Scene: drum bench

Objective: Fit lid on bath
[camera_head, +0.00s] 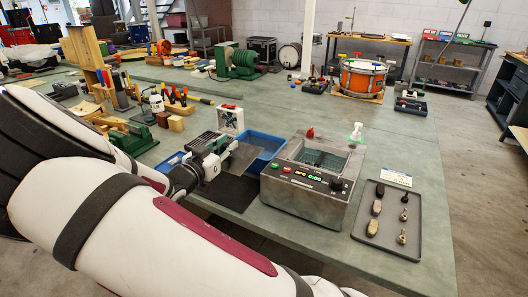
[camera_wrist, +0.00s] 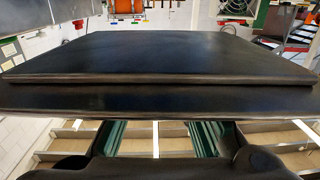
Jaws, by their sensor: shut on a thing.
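The bath (camera_head: 308,205) is a steel box with an open top, a green display and a black knob on its front. It stands on the green bench. My gripper (camera_head: 215,166) is to the left of the bath, above the bench. It is shut on the lid (camera_head: 238,160), a flat grey plate held tilted, clear of the bath. In the wrist view the lid (camera_wrist: 160,60) is a wide dark slab with a stepped edge, and it fills most of the picture. My gripper (camera_wrist: 160,137) shows below it; the exact grip is hidden behind the lid's edge.
A blue bin (camera_head: 264,142) stands just behind the lid, left of the bath. A dark mat (camera_head: 230,192) lies below the gripper.

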